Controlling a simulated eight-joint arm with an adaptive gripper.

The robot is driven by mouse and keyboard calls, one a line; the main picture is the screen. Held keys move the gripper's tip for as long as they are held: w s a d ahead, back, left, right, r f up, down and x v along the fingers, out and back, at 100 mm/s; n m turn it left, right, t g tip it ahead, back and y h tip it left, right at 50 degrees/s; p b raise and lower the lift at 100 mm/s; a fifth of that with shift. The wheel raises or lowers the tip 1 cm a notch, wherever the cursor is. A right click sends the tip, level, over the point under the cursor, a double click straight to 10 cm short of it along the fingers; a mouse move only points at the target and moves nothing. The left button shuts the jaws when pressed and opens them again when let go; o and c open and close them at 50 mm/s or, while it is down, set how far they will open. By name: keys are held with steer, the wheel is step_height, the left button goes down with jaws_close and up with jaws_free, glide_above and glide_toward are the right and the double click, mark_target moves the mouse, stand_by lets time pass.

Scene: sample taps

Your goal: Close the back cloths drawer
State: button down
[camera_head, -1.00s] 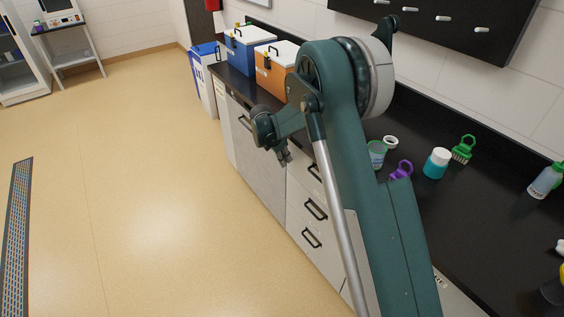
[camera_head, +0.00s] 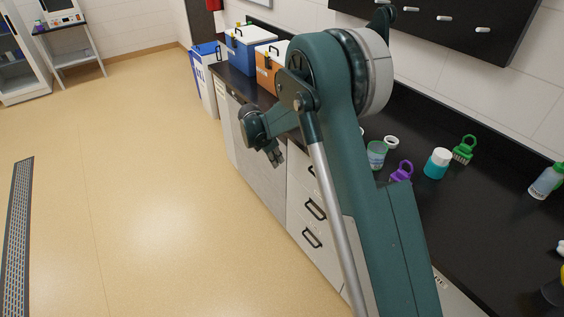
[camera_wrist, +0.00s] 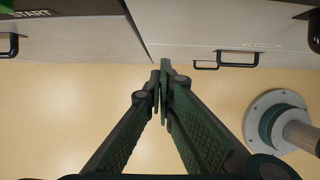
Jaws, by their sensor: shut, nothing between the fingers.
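My gripper (camera_head: 277,159) is shut and empty, pointing down in front of the cabinet fronts. In the wrist view, its fingertips (camera_wrist: 160,70) meet just below the seam between two pale fronts, with no clear contact. To their right is a pale drawer front (camera_wrist: 205,22) with a black handle (camera_wrist: 238,58) and a small label too blurred to read. In the head view, a stack of pale drawers (camera_head: 306,218) with black handles stands below the counter. My arm hides part of it. I cannot tell which drawer is the back cloths one, or how far any is open.
The black counter (camera_head: 470,235) holds a purple brush (camera_head: 402,171), a green brush (camera_head: 464,149), a teal jar (camera_head: 437,163) and bottles. Blue (camera_head: 249,50) and orange (camera_head: 266,76) boxes stand at its far end. The floor (camera_head: 150,190) left of the cabinets is clear.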

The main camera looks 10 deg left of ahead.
steer(key=p+v, duration=0.1)
steer(key=v, duration=0.7)
stand_by(0.5)
steer(key=s+d+r+m+y, duration=0.1)
steer(key=s+d+r+m, duration=0.35)
steer(key=d+r, duration=0.4)
steer(key=s+d+r+m+t, duration=0.1)
steer(key=s+d+r+m, duration=0.2)
steer(key=s+d+r, duration=0.35)
steer(key=s+d+r+m+y, duration=0.1)
steer(key=s+d+r+m, duration=0.3)
steer(key=d+r, duration=0.55)
steer(key=s+d+r+m+t+y, duration=0.1)
steer(key=s+d+r+m, duration=0.2)
steer(key=s+d+m, duration=0.65)
steer(key=s+d+f+m, duration=0.1)
steer(key=s+d+m, duration=0.1)
steer(key=s, duration=0.4)
steer(key=s+d+f+m+t, duration=0.1)
steer(key=s+d+f+m, duration=0.1)
steer(key=s+d, duration=0.2)
steer(key=s+d+f+m+t, duration=0.1)
steer(key=s+d+m, duration=0.1)
steer(key=s, duration=0.7)
steer(key=shift+s+d+f, duration=0.2)
steer(key=shift+s+d, duration=0.15)
steer(key=shift+d, duration=0.5)
